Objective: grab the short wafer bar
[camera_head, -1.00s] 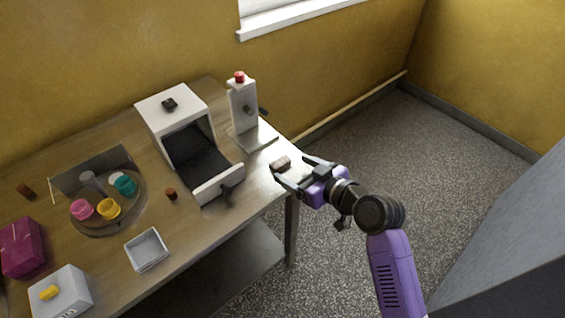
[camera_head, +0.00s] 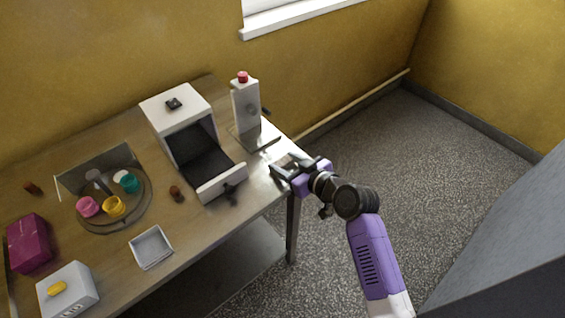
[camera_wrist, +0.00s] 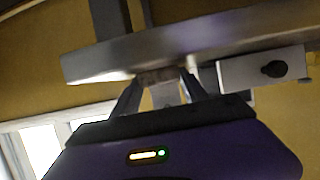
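The short wafer bar (camera_wrist: 160,76) is a small brown piece at the table's right end. In the wrist view it lies between my two fingertips, against the table edge. My gripper (camera_head: 284,165) is at the right end of the table, with its fingers apart on either side of the bar. In the wrist view the gripper (camera_wrist: 162,82) has a visible gap between its fingers. I cannot tell whether either finger touches the bar. In the head view the fingers mostly hide the bar.
A white enrober machine (camera_head: 178,104) with a dark belt stands left of my gripper. A white stand with a red knob (camera_head: 246,105) is just behind. A round tray with coloured cups (camera_head: 130,212), a small bin (camera_head: 151,248) and brown pieces (camera_head: 176,193) are further left.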

